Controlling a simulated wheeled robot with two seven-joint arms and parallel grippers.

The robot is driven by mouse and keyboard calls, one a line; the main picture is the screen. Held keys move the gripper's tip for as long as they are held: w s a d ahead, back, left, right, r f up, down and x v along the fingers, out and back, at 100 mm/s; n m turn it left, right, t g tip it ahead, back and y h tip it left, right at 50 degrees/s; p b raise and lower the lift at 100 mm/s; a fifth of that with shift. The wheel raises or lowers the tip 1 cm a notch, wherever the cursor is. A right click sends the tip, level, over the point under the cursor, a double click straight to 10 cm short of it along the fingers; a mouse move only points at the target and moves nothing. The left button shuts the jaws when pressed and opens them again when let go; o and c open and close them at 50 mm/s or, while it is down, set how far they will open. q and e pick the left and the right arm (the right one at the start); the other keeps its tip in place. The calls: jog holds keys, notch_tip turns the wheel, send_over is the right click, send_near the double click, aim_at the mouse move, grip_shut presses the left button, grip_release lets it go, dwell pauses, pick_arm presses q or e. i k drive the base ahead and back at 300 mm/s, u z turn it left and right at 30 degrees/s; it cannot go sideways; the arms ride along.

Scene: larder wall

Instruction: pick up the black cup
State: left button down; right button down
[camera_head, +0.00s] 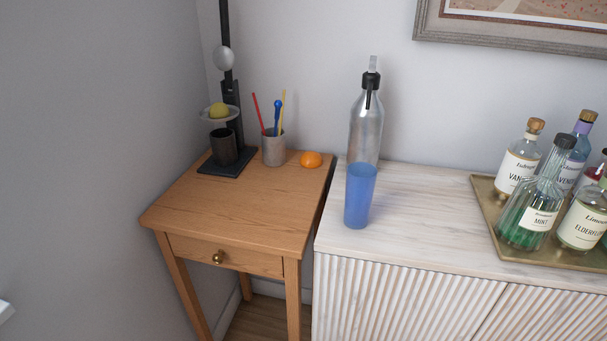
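The black cup (223,146) stands upright at the back left of the small wooden table (234,208). It is on the dark base (240,163) of a black stand, below a small pale dish (234,113) that holds a yellow fruit (218,110). The stand's dark post is just behind the cup. Neither of my grippers shows in the head view.
A grey holder (273,150) with colored sticks and an orange (311,159) are right of the cup. A tall bottle with blue liquid (360,195) stands on the white cabinet (420,220). A tray (486,205) bears several bottles. The wooden table's front is clear.

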aim_at(223, 139)
jog(key=u, duration=0.65)
jog(key=k, duration=0.1)
jog(key=u, duration=0.05)
